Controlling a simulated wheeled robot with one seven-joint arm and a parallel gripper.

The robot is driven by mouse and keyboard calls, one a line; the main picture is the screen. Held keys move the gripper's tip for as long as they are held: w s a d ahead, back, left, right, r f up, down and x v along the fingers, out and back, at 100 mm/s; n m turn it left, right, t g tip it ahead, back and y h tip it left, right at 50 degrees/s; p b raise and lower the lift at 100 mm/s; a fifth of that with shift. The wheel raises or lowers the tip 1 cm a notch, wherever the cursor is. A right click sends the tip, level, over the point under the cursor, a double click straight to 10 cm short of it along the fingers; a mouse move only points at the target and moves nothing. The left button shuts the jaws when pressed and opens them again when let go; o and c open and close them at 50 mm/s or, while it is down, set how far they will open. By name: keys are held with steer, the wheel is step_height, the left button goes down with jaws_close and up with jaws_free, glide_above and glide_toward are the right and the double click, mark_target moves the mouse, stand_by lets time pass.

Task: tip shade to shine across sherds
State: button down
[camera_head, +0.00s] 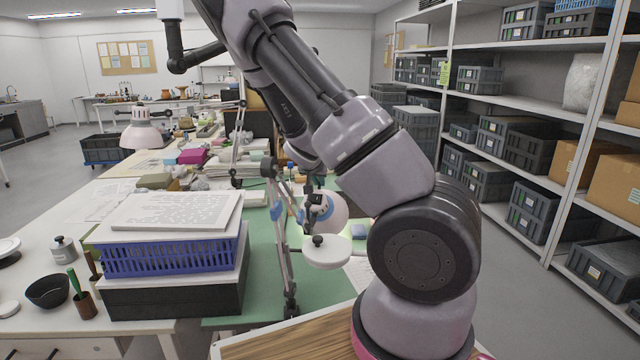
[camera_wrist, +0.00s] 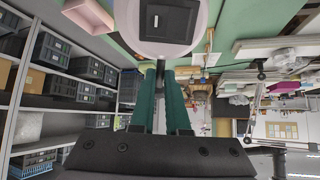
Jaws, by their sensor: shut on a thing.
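I cannot make out sherds near the shade.
A blue basket (camera_head: 170,257) on a black box stands on the left, with papers on top. A second lamp (camera_head: 143,134) is farther back. Shelves with crates (camera_head: 545,206) line the right.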

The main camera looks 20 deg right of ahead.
steer(key=shift+s+a+r+t+h, duration=0.4)
steer(key=shift+s+a+t, duration=0.1)
steer(key=shift+s+t, duration=0.1)
stand_by(0.3)
steer(key=c, duration=0.9)
jaws_free()
step_height(320, 180, up, 10)
